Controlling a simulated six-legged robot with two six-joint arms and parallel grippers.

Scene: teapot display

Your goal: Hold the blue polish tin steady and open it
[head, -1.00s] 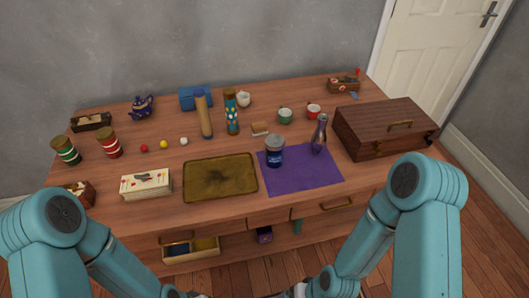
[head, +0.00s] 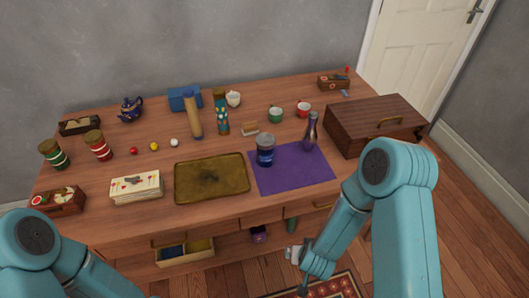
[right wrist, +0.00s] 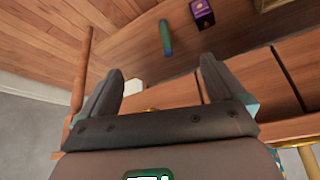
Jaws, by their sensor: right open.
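The blue polish tin (head: 265,157), a dark blue jar with a grey lid, stands upright and closed on the purple mat (head: 300,180) on the table. My right gripper (head: 292,254) is low in front of the table, below the tabletop and well apart from the tin. In the right wrist view my right gripper (right wrist: 163,85) is open with nothing between its fingers. The tin does not show there. My left arm comes in at the lower left of the head view, but its gripper is out of the frame.
A purple bottle (head: 311,135) stands on the mat right of the tin. A wooden case (head: 372,115) is further right, a brass tray (head: 211,192) left.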

